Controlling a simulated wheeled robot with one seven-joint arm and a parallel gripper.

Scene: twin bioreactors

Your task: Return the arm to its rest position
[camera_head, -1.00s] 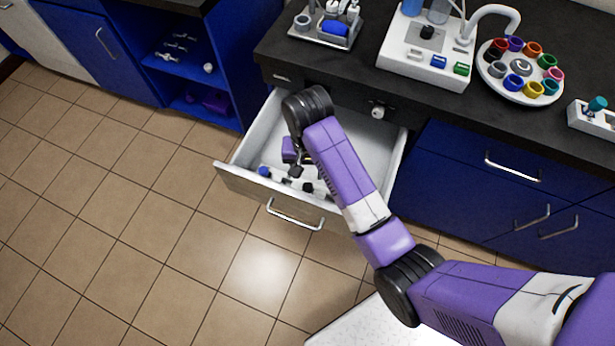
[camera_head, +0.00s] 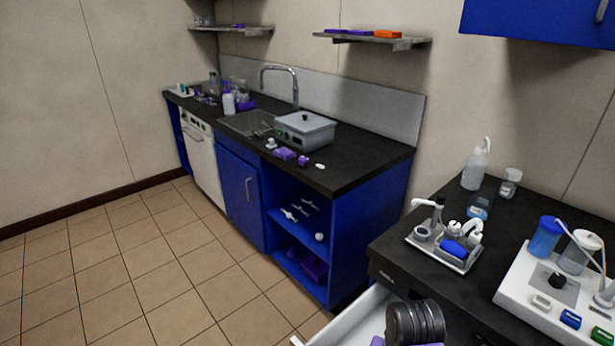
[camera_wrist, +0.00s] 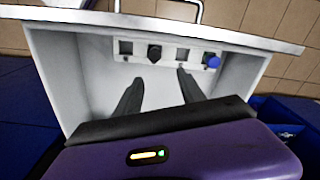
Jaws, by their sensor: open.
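My gripper (camera_wrist: 160,77) shows in the wrist view with its two dark fingers apart and nothing between them. It is over or inside an open white drawer (camera_wrist: 92,75); the exact height is hard to tell. A pale rack (camera_wrist: 168,58) with several square slots lies along the drawer's front side, ahead of the fingertips. One slot holds a black piece, and a blue round cap (camera_wrist: 212,61) is at the rack's right end. In the head view only a dark joint of my arm and the drawer's edge (camera_head: 350,318) show; the gripper is out of frame.
The black counter (camera_head: 400,236) above the drawer carries a small tray of tools (camera_head: 418,246) and a white device (camera_head: 520,290). Across the gap stands a sink counter (camera_head: 365,160) with a grey box (camera_head: 305,130). The tiled floor (camera_head: 150,270) at left is clear.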

